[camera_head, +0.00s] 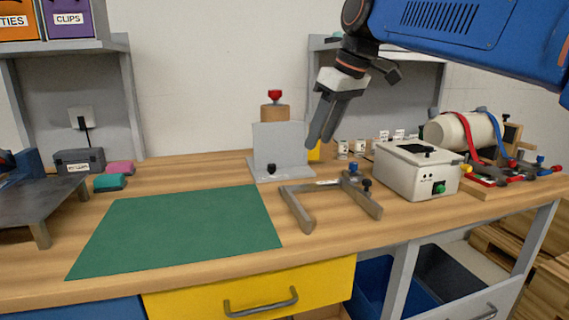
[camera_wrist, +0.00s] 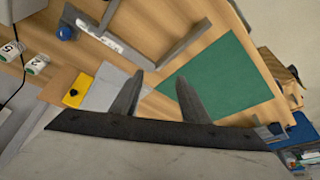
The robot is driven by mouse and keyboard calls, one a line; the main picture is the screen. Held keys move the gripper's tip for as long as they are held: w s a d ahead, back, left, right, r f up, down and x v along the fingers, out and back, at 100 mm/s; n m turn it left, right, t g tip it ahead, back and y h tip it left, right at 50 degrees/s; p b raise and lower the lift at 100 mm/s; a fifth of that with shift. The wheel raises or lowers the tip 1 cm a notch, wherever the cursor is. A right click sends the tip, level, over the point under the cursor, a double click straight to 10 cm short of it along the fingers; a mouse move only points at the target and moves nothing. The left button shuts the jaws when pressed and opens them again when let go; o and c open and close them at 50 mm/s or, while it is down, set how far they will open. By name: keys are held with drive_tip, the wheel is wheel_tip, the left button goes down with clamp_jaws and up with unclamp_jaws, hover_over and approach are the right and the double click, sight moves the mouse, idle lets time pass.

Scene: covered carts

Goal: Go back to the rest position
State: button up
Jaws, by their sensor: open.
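My gripper (camera_head: 322,122) hangs from my blue arm above the back of the workbench, to the right of a grey upright block on a plate (camera_head: 280,148). It points down and is clear of the bench. In the wrist view, my gripper (camera_wrist: 158,84) shows its two fingers spread apart with nothing between them. Bare wood and the corner of the green mat (camera_wrist: 222,80) lie beyond the fingertips. The rest position itself is not marked in either view.
The workbench (camera_head: 190,168) holds a green mat (camera_head: 180,232), a grey U-shaped frame (camera_head: 300,208), a white box (camera_head: 415,172) and a white cylinder with red and blue straps (camera_head: 462,132). Shelves (camera_head: 70,47) stand behind. Bare wood surrounds the mat.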

drive_tip(key=s+d+f+m, duration=0.1)
drive_tip(key=s+d+f, duration=0.3)
drive_tip(key=s+d+f+m+t+h, duration=0.1)
drive_tip(key=s+d+f+m, duration=0.1)
drive_tip(key=s+d+f, duration=0.2)
drive_tip(key=s+d+f+m, duration=0.2)
drive_tip(key=s+d+f, duration=0.2)
drive_tip(key=d+f, duration=0.1)
drive_tip(key=shift+s+d+f+h, duration=0.1)
drive_tip(key=shift+s+f+h, duration=0.1)
drive_tip(key=shift+f, duration=0.2)
drive_tip(key=shift+s+d+f+h, duration=0.1)
drive_tip(key=shift+f+h, duration=0.1)
drive_tip(key=shift+f, duration=0.15)
drive_tip(key=s+d+f+m, duration=0.2)
drive_tip(key=s+d+f, duration=0.1)
drive_tip(key=s+f, duration=0.3)
drive_tip(key=s+d+f+m+t+h, duration=0.1)
drive_tip(key=s+d+f, duration=0.3)
drive_tip(key=f, duration=0.7)
drive_tip(key=shift+s+f+m+h, duration=0.15)
drive_tip(key=shift+s+m+h, duration=0.15)
drive_tip(key=shift+s+m, duration=0.8)
drive_tip(key=shift+o, duration=0.4)
drive_tip(key=shift+s+d, duration=0.1)
drive_tip(key=shift+s, duration=0.05)
